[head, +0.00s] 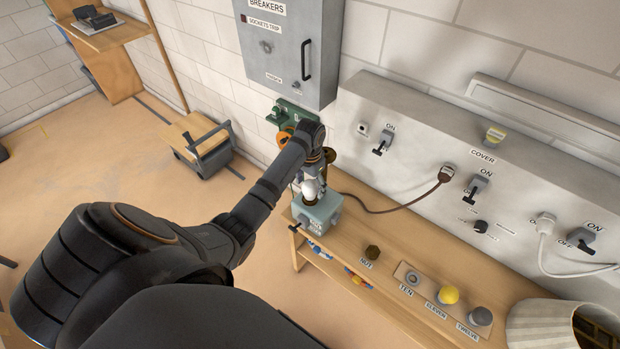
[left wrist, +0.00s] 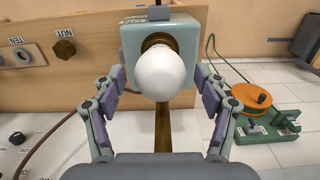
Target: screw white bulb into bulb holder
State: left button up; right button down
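The white bulb (left wrist: 160,78) sits at the brass-coloured socket of the grey-green bulb holder (left wrist: 130,48), its round end facing my left wrist camera. How deep its base sits in the socket is hidden behind the glass. In the head view the bulb (head: 310,189) shows small above the holder (head: 322,212), which stands on the wooden bench. My left gripper (left wrist: 159,82) is open, with one finger on each side of the bulb and a visible gap to it on both sides. In the head view my left gripper (head: 312,175) is partly hidden by its arm. My right gripper is not in view.
A breaker cabinet (head: 290,50) hangs behind. A dark cable (head: 400,206) runs to the wall panel. A green device with an orange reel (left wrist: 258,98) is nearby.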

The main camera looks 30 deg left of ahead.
pick_arm(q)
notch_tip(320, 180, up, 8)
jog(key=shift+f, duration=0.25)
dwell(0.4)
dwell(0.8)
